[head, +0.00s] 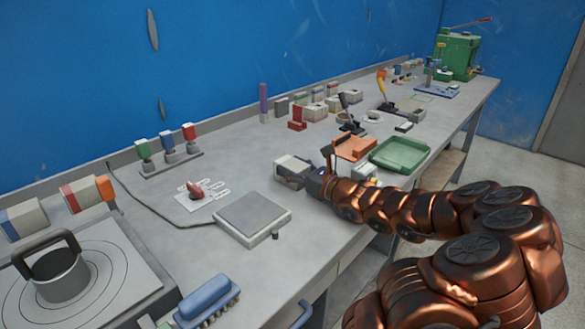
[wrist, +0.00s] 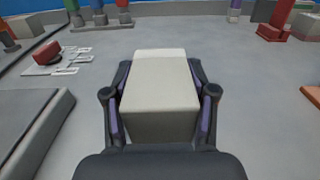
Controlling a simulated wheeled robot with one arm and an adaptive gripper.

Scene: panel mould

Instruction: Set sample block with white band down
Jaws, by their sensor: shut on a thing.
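The sample block with a white band (head: 293,169) is in my gripper, over the grey bench just right of the flat scale. In the wrist view the block (wrist: 160,90) fills the middle, pale grey, with a lighter strip at its far end. My gripper (head: 316,180) is shut on it, with a finger on each side, as the wrist view (wrist: 160,100) also shows. I cannot tell whether the block touches the bench or hangs just above it.
A grey scale (head: 252,217) lies left of the block. A red-handled piece (head: 195,190) on a white marked sheet lies beyond it. An orange box (head: 354,148) and a green tray (head: 400,154) stand to the right. Bare bench (wrist: 230,60) lies around the block.

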